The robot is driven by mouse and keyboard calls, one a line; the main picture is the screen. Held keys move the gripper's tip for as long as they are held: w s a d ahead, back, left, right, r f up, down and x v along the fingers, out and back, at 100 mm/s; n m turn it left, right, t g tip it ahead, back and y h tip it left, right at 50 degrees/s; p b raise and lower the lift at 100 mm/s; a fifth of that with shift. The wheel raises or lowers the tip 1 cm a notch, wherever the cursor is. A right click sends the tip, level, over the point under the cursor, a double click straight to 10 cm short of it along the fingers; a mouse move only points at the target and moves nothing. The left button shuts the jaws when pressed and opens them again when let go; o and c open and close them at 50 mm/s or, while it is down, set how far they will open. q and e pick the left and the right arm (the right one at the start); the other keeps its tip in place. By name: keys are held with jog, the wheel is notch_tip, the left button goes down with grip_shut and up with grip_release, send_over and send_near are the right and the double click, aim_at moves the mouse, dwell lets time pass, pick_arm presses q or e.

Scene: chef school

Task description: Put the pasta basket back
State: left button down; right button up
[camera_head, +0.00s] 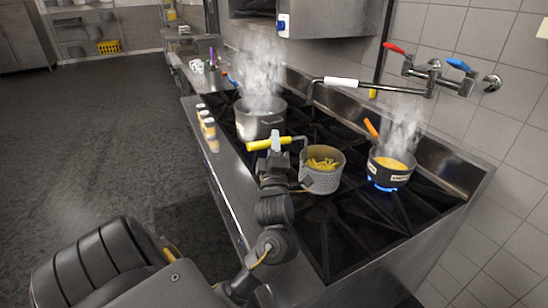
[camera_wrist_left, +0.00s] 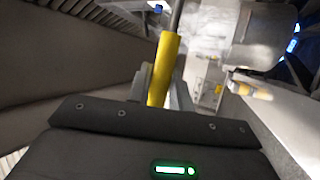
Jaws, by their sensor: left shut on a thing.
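The pasta basket (camera_head: 322,180) is a grey perforated metal cup with yellow pasta in it, at the middle of the stove in the head view. Its metal arm leads left to a yellow handle (camera_head: 257,145). My left gripper (camera_head: 275,146) is shut on this handle, left of the basket. The yellow handle (camera_wrist_left: 163,68) also stands between the fingers (camera_wrist_left: 160,90) in the left wrist view, where the basket itself is not seen. A large steaming pot (camera_head: 252,125) stands behind the gripper. I cannot tell whether the basket touches the stove. My right gripper is not in view.
A small saucepan (camera_head: 390,173) with an orange handle steams over a blue flame at the right. Several small jars (camera_head: 207,127) line the stove's front ledge. A red-and-blue-handled wall tap (camera_head: 434,70) reaches over the back. The front right burner grates (camera_head: 345,235) look clear.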

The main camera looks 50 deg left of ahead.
pick_arm(q)
jog(key=f+b, duration=0.3)
jog(key=shift+w+a+f, duration=0.2)
jog(key=shift+a+f, duration=0.1)
jog(key=shift+f, duration=0.1)
jog(key=c, duration=1.3)
grip_release()
jog(key=shift+f, duration=0.1)
jog(key=shift+o, duration=0.2)
jog(key=b+v, duration=0.2)
jog(key=v, duration=1)
jog(key=shift+b, duration=0.4)
